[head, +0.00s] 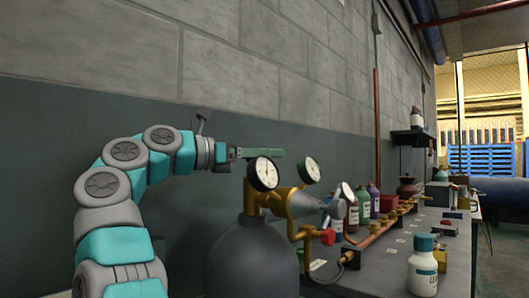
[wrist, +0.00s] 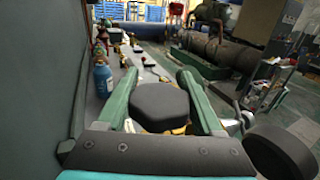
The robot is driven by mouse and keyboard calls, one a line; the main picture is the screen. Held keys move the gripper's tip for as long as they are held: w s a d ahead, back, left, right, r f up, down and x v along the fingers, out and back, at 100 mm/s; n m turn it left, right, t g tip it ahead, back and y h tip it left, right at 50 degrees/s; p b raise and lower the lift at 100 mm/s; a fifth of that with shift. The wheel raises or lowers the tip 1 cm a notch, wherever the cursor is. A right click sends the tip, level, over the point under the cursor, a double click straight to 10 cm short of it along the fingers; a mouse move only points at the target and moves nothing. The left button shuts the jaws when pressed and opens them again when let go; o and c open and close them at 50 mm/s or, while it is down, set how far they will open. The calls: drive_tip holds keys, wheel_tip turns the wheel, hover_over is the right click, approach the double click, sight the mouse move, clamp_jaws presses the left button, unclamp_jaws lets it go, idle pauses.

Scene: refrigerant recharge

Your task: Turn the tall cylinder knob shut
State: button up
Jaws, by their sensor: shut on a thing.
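The tall grey cylinder (head: 254,262) stands at the front of the head view, with a brass valve (head: 252,200) on top. My gripper (head: 262,153) reaches in from the left, above the valve. In the wrist view, the dark, many-sided cylinder knob (wrist: 160,103) lies between the two green fingers of my gripper (wrist: 158,78), which is shut on it. In the head view the knob is hidden behind the gauge and the fingers.
Two round gauges (head: 263,173) (head: 309,170) stick up beside the valve, close under my gripper. A bench (head: 390,262) on the right carries a copper pipe (head: 375,235), several bottles and a white jar (head: 423,268). The wall (head: 120,110) runs close behind my arm.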

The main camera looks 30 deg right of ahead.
drive_tip(key=o, duration=1.4)
drive_tip(key=shift+w+f+n+t+b, duration=0.15)
drive_tip(key=shift+n+t+b, duration=0.25)
drive_tip(key=shift+t+b, duration=0.3)
drive_tip(key=shift+w+r+n+t+y+b, duration=0.25)
drive_tip(key=shift+n+t, duration=0.45)
drive_tip(key=shift+t, duration=0.35)
drive_tip(key=shift+w+r+n+t+y+b, duration=0.15)
drive_tip(key=shift+n+t+b, duration=0.15)
drive_tip(key=shift+n+t, duration=0.6)
drive_tip(key=shift+t, duration=0.25)
drive_tip(key=shift+f+n+t+p, duration=0.15)
drive_tip(key=shift+n+t+p, duration=0.15)
drive_tip(key=shift+t+p, duration=0.4)
